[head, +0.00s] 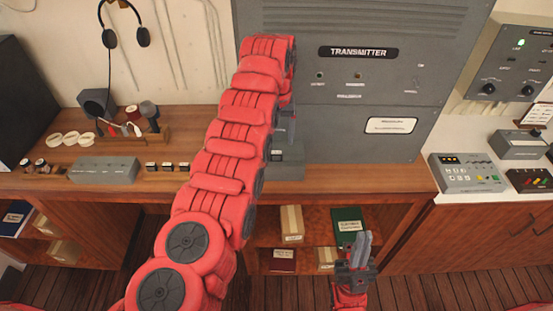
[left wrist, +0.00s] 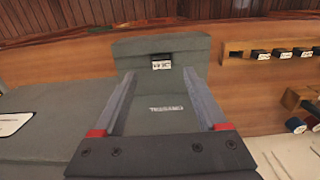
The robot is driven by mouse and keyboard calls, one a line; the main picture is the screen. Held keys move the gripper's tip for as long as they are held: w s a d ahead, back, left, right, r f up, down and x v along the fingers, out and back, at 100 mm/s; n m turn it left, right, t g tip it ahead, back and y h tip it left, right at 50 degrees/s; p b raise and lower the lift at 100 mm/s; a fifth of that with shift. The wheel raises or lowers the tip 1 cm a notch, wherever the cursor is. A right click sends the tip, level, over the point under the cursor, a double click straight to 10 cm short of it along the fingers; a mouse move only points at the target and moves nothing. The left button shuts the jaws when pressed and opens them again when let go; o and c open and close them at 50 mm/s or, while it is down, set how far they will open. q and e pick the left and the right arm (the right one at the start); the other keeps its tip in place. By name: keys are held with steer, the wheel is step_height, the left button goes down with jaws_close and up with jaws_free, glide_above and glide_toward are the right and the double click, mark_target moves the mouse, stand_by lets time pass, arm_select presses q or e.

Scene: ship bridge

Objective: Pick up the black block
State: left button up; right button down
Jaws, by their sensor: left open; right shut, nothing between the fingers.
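A small black block with a white label (left wrist: 161,61) sits on a grey, stepped unit (left wrist: 185,45) in the left wrist view. In the head view the block (head: 276,155) shows at the foot of the transmitter cabinet, just below my left gripper. My left gripper (left wrist: 159,74) is open, its fingertips on either side of the block in the picture, with clear gaps. I cannot tell how far above it they are. In the head view my red left arm partly hides this gripper (head: 287,128). My right gripper (head: 362,246) is shut and empty, low in front of the shelves.
The grey transmitter cabinet (head: 340,110) stands close behind the left gripper. Similar small black blocks (head: 167,166) line the wooden desk at left, near a grey box (head: 104,170). A keypad console (head: 466,173) is at right.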

mark_target(276, 152)
arm_select(q)
steer(key=shift+a+f, duration=0.1)
steer(key=shift+f, duration=0.25)
steer(key=shift+w+f+p, duration=0.1)
steer(key=shift+f+p, duration=0.2)
steer(key=shift+p, duration=0.35)
step_height(276, 152, down, 4)
steer(key=p, duration=0.3)
steer(key=shift+a+f, duration=0.1)
steer(key=shift+f, duration=0.3)
steer(key=shift+w, duration=0.1)
steer(key=shift+c, duration=0.6)
jaws_close()
